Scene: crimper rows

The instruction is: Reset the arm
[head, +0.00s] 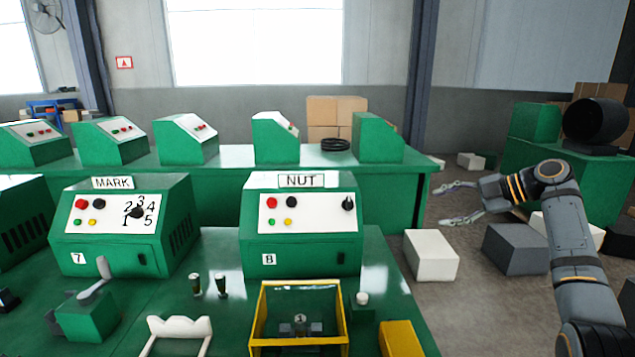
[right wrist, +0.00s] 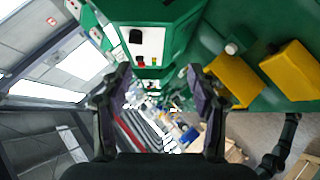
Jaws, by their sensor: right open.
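My right arm (head: 572,245) comes in from the lower right in the head view, bent at a grey joint with orange bands. Its gripper (head: 442,205) points left over the floor, beyond the right end of the green bench (head: 385,262). The fingers are spread apart with nothing between them. In the right wrist view the two dark fingers of this gripper (right wrist: 158,82) also stand wide apart and empty, with green machinery beyond and to the right. My left gripper does not show in either view.
The MARK machine (head: 120,225) and NUT machine (head: 300,220) stand on the front bench. A yellow-framed fixture (head: 258,320) and a yellow block (head: 400,338) are near its front. White box (head: 430,256) and grey box (head: 515,249) lie on the floor near the arm.

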